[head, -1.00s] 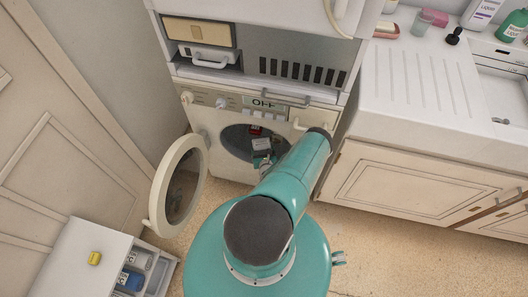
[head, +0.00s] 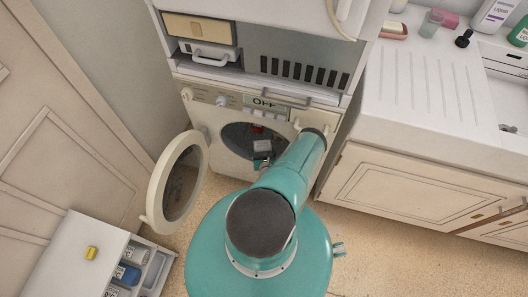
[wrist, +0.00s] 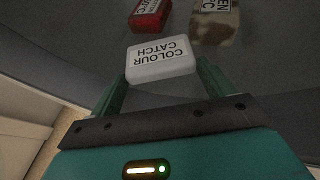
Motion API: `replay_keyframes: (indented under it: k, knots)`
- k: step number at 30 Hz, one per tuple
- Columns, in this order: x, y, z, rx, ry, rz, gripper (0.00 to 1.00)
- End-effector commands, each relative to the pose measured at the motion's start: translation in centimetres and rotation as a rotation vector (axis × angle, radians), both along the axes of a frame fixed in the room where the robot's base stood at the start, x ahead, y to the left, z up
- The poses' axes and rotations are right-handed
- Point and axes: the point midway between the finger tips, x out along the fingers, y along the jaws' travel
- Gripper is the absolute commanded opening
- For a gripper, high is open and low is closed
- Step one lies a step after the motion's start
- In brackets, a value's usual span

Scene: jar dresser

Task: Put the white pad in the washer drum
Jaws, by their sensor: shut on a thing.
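The white pad (wrist: 160,60), lettered "COLOUR CATCH", is between the fingers of my gripper (wrist: 162,74), which is shut on it. In the head view the pad (head: 262,146) shows within the round opening of the washer drum (head: 237,138). My gripper (head: 262,161) is at that opening, partly hidden by my arm. The washer door (head: 181,184) stands swung open to the left. In the wrist view the dark grey drum wall (wrist: 75,45) surrounds the pad. I cannot tell whether the pad touches the drum.
A red block (wrist: 150,14) and a brown-and-white block (wrist: 214,20) lie in the drum beyond the pad. A sink counter (head: 420,95) stands right.

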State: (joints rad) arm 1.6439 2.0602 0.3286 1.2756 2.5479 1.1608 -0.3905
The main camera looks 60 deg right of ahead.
Motion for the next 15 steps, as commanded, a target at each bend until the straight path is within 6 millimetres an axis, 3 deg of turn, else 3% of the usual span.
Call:
replay_keyframes:
  k: [10,11,13,15]
  knots:
    - [-0.03,-0.33,-0.52,-0.004,-0.002,-0.001,0.59]
    - [-0.03,-0.35,-0.52,-0.004,-0.002,-0.001,0.86]
    - [-0.04,-0.42,-0.52,-0.004,-0.002,-0.001,1.00]
    - [-0.04,-0.45,-0.52,-0.004,-0.002,-0.001,1.00]
